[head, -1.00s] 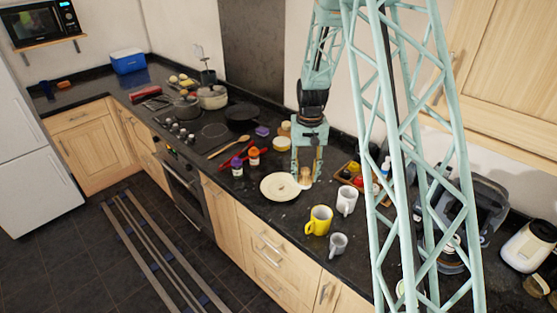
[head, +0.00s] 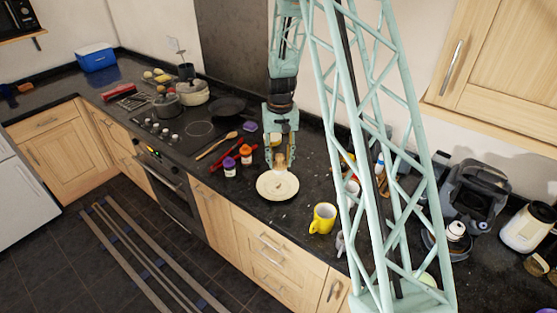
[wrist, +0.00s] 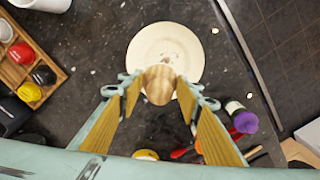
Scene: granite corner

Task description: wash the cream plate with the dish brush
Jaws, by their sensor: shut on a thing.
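The cream plate (head: 277,189) lies flat on the dark counter, right of the bottles. In the wrist view the plate (wrist: 146,45) shows brownish marks near its middle. My gripper (head: 279,158) points down at the plate's far edge and is shut on the dish brush (head: 280,164). The brush's round wooden top (wrist: 159,84) sits between the fingertips in the wrist view and overlaps the plate's near rim there. Its bristles are hidden below, so I cannot tell whether they touch the plate.
A yellow mug (head: 322,219) stands right of the plate, with a grey mug partly behind my arm. Two small bottles (head: 230,167) and red utensils are on the left. In the wrist view a wooden box (wrist: 38,60) holds coloured items. White specks dot the counter.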

